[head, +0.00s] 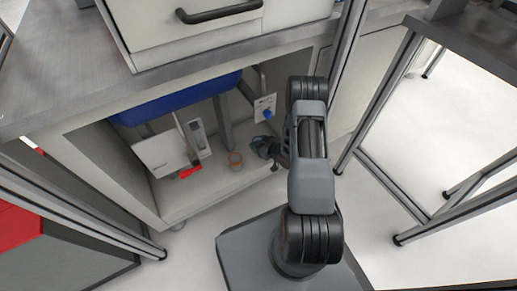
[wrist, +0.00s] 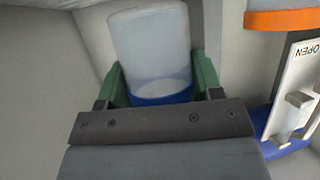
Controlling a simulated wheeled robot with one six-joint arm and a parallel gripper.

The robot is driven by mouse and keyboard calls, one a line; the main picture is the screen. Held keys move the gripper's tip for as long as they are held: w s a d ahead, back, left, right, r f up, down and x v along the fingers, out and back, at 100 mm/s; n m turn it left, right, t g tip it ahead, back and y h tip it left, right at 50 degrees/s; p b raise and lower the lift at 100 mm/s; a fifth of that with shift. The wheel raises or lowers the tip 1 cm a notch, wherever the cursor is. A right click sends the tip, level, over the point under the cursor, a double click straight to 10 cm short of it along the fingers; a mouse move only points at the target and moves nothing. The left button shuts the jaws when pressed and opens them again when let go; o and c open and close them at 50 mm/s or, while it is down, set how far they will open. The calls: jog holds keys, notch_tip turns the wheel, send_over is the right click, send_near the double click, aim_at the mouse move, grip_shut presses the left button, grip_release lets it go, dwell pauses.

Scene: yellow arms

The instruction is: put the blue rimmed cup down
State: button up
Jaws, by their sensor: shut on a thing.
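The blue rimmed cup (wrist: 150,50) is a pale translucent cup with a blue band at its near end in the wrist view. It sits between the green fingers of my gripper (wrist: 155,88), which is shut on it. In the head view my gripper (head: 266,148) is inside the open cabinet bay, near its right side. The cup is hardly distinguishable there. I cannot tell whether its far end touches a surface.
The front floor strip is clear.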

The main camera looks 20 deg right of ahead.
jog(key=shift+w+f+b, duration=0.2)
jog(key=shift+f+b, duration=0.2)
jog(key=shift+f, duration=0.55)
jog(key=shift+w+f+b, duration=0.15)
jog(key=shift+f+b, duration=0.25)
jog(key=shift+f, duration=0.55)
jog(key=shift+f, duration=0.1)
jog(key=o, duration=1)
jog(key=shift+s+d+r, duration=0.1)
jog(key=shift+s+r, duration=0.05)
jog(key=shift+r, duration=0.1)
jog(key=p+v, duration=0.4)
jog(key=v, duration=0.7)
jog(key=shift+s, duration=0.3)
jog(key=shift+d+r, duration=0.1)
jog(key=shift+d, duration=0.05)
